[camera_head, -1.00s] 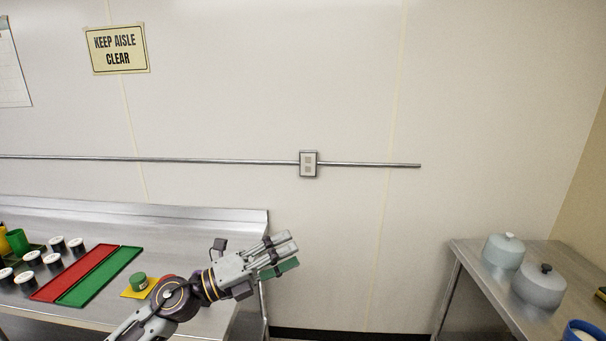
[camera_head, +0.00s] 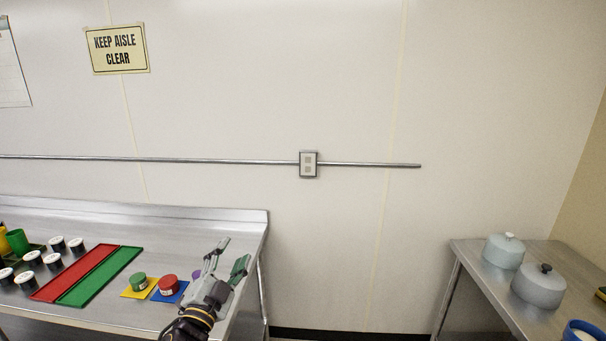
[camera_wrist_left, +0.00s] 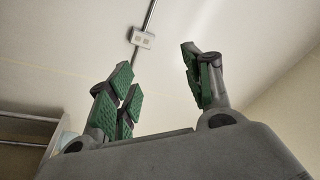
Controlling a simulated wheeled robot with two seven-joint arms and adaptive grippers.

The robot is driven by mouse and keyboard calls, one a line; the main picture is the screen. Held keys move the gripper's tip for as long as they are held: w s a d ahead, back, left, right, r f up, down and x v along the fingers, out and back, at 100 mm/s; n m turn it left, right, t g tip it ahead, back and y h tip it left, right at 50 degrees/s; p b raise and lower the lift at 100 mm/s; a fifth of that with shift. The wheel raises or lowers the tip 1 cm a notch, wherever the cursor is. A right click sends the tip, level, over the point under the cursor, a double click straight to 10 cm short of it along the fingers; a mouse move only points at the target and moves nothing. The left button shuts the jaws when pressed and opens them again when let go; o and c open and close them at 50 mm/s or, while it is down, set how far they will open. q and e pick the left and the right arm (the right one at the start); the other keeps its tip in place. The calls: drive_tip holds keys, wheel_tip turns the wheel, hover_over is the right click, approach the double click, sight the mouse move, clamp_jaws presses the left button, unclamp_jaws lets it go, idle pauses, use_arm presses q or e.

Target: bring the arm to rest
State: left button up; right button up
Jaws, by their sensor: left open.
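My left gripper (camera_head: 228,262) is open and empty in the head view. It is raised near the right end of the left steel table (camera_head: 120,318), with its fingers pointing up and away. In the left wrist view its green-padded fingers (camera_wrist_left: 160,95) stand wide apart with nothing between them. My right gripper is in neither view.
Lidded pots (camera_head: 538,287) stand on the right table (camera_head: 480,272). A gap separates the tables.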

use_arm(q)
drive_tip(key=s+a+f+n+g+y, duration=0.3)
drive_tip(key=s+f+n+g, duration=0.1)
drive_tip(key=f, duration=0.5)
drive_tip(key=s+a+f+n+g+y, duration=0.2)
drive_tip(key=s+a+f+n+g, duration=0.15)
drive_tip(key=f, duration=0.55)
drive_tip(key=s+d+f+n+g+h, duration=0.1)
drive_tip(key=s+f+g, duration=0.35)
drive_tip(key=s, duration=0.45)
drive_tip(key=s+d+f+n+g+h, duration=0.1)
drive_tip(key=s+f+n+g, duration=0.1)
drive_tip(key=s+f+g, duration=0.5)
drive_tip(key=s+f+t, duration=0.1)
drive_tip(key=s+f, duration=0.1)
drive_tip(key=f, duration=1.5)
drive_tip(key=s+f, duration=0.3)
drive_tip(key=f, duration=1.3)
drive_tip(key=s+a+f, duration=0.2)
drive_tip(key=s+f, duration=0.7)
drive_tip(key=s, duration=0.1)
drive_tip(key=s+a+f, duration=0.2)
drive_tip(key=s+f, duration=0.8)
drive_tip(key=s, duration=0.1)
drive_tip(key=shift+s+m+g+y, duration=0.3)
drive_tip(key=shift+m+g, duration=0.1)
drive_tip(key=shift+m, duration=0.05)
drive_tip(key=shift+a, duration=0.1)
